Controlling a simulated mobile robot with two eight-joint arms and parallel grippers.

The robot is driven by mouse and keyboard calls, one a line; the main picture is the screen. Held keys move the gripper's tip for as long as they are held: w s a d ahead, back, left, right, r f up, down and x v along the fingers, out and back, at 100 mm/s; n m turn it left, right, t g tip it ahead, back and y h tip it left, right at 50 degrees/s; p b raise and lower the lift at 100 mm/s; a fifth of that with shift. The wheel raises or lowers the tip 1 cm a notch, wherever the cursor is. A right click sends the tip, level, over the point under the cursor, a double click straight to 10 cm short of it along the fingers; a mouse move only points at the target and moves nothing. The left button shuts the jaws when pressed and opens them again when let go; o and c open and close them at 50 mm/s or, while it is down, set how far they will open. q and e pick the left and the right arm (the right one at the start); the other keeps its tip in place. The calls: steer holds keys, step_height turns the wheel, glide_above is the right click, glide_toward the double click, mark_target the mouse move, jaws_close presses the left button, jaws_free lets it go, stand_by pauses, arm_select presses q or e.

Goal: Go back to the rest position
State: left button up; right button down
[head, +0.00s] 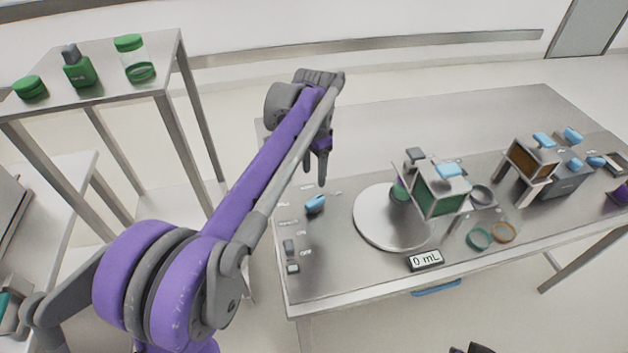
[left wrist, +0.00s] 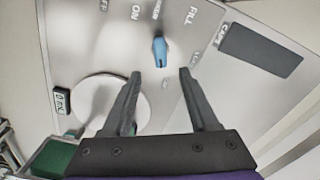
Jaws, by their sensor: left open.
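My left gripper (head: 318,170) hangs with its fingers down over the left part of the metal table (head: 300,262) in the head view. In the left wrist view its two fingers (left wrist: 160,73) are apart with nothing between them. A blue knob (left wrist: 160,50) on the panel shows just beyond the fingertips; it also shows in the head view (head: 315,204), below the gripper. My left arm reaches up and right from the lower left. Small dark tips at the bottom edge of the head view may belong to my right gripper; its jaws cannot be judged.
A round plate (head: 372,230) sits right of the knob, with a green-fronted dispenser (head: 440,198) over it and a "0 mL" display (head: 425,260) in front. An orange-fronted dispenser (head: 530,160) stands further right. A shelf (head: 105,90) at left holds green-capped containers. The table's back is clear.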

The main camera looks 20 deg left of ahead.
arm_select(q)
steer(key=shift+r, duration=0.3)
steer(key=s+d+f+n+t, duration=0.1)
steer(key=s+d+f+n, duration=0.1)
steer(key=s, duration=0.6)
steer(key=s+d+f+n+t, duration=0.1)
steer(key=s+f+n+t, duration=0.1)
steer(key=s+f, duration=0.3)
steer(key=s+d+f+n+t, duration=0.1)
steer(key=s+d+f+t, duration=0.1)
steer(key=s, duration=0.9)
steer(key=shift+s+d+f+n, duration=0.15)
steer(key=shift+d+f+n, duration=0.2)
steer(key=shift+f, duration=0.3)
